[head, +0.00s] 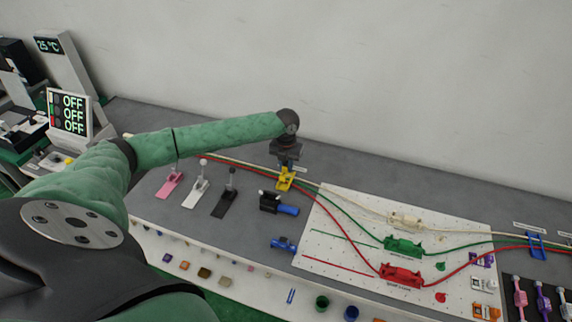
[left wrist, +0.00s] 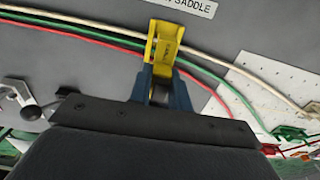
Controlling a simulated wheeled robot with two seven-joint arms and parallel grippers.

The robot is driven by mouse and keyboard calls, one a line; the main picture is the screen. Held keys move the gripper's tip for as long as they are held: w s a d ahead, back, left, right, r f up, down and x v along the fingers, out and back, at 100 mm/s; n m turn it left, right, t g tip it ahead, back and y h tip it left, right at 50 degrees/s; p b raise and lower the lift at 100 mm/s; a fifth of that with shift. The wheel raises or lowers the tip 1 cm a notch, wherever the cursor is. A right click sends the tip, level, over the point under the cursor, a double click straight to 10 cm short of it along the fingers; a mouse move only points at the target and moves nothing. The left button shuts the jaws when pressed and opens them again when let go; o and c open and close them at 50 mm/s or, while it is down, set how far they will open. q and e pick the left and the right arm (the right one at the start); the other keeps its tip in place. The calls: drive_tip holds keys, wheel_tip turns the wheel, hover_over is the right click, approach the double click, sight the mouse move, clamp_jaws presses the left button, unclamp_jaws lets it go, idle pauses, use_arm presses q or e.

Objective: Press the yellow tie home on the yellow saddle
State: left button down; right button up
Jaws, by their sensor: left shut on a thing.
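The yellow saddle (head: 286,184) sits on the grey bench near the middle of the head view, where the white, green and red cables pass. The yellow tie (left wrist: 163,44) shows in the left wrist view as an upright yellow piece over the cables, with small dark print. I cannot clearly separate tie from saddle, or tell how far the tie is seated. My left gripper (head: 286,165) is right above the saddle, pointing down. Its blue-grey fingers (left wrist: 161,88) are shut on the lower part of the yellow tie in the wrist view. My right gripper is not in view.
A white pegboard (head: 345,210) with green (head: 403,246) and red (head: 402,275) fixtures lies to the right. Pink (head: 170,184), white (head: 195,190) and black (head: 225,203) levers stand left of the saddle. A black-and-blue clamp (head: 278,204) lies just in front. A blue saddle (head: 537,246) stands far right.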

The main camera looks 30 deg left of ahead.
use_arm(q)
drive_tip(key=shift+f, duration=0.3)
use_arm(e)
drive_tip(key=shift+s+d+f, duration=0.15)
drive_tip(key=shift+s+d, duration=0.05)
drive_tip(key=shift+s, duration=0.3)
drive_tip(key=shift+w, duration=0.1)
use_arm(q)
drive_tip(key=shift+f, duration=0.75)
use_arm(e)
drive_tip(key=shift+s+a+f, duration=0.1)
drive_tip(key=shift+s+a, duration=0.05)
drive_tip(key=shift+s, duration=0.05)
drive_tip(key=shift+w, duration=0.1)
